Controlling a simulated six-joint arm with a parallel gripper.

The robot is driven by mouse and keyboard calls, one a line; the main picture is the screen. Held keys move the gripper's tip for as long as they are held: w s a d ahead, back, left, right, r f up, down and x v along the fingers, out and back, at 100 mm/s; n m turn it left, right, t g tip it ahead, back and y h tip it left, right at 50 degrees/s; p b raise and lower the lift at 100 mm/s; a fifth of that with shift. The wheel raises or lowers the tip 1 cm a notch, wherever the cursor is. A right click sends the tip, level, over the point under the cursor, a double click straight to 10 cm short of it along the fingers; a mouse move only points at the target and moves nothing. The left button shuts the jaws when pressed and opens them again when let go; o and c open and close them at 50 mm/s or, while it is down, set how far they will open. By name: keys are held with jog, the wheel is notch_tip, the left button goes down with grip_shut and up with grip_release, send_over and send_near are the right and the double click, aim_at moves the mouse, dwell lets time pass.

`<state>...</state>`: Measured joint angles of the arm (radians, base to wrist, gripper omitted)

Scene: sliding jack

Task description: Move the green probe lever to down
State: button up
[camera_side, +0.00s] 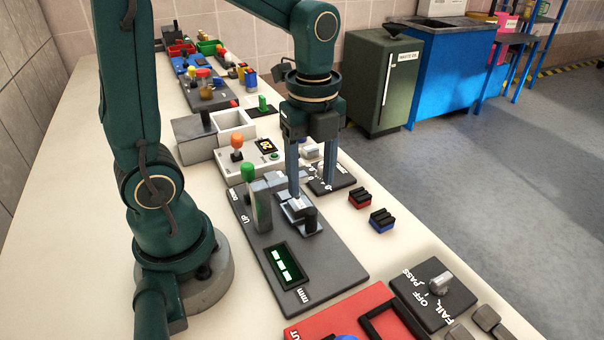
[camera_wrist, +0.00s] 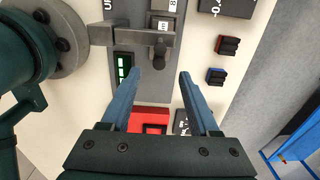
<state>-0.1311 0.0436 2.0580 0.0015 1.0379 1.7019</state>
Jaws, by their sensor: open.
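The green probe lever (camera_side: 247,172) has a round green knob and stands up beside the grey post on the dark grey gauge panel (camera_side: 325,272). The "UP" lettering is on the panel near it. My gripper (camera_side: 312,190) is open, pointing down, to the right of the lever and apart from it. Its fingers are over the far right part of the panel, near the small jack slide (camera_side: 301,213). In the wrist view, my gripper (camera_wrist: 171,77) is open and empty, with the post's grey arm (camera_wrist: 130,34) ahead. I cannot make out the green knob there.
The panel's lit display (camera_side: 285,264) is at its near end. Red and blue blocks (camera_side: 381,220) lie right of the panel. An orange-knobbed unit (camera_side: 237,142) stands behind. A red panel (camera_side: 345,320) and a PASS/FAIL switch box (camera_side: 433,295) are in front.

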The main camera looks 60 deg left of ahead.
aim_at(309, 209)
jog(key=f, duration=0.8)
jog(key=shift+s+f, duration=0.15)
jog(key=shift+s, duration=0.05)
jog(key=d, duration=1.2)
jog(key=shift+w+r, duration=0.15)
jog(key=shift+r, duration=0.05)
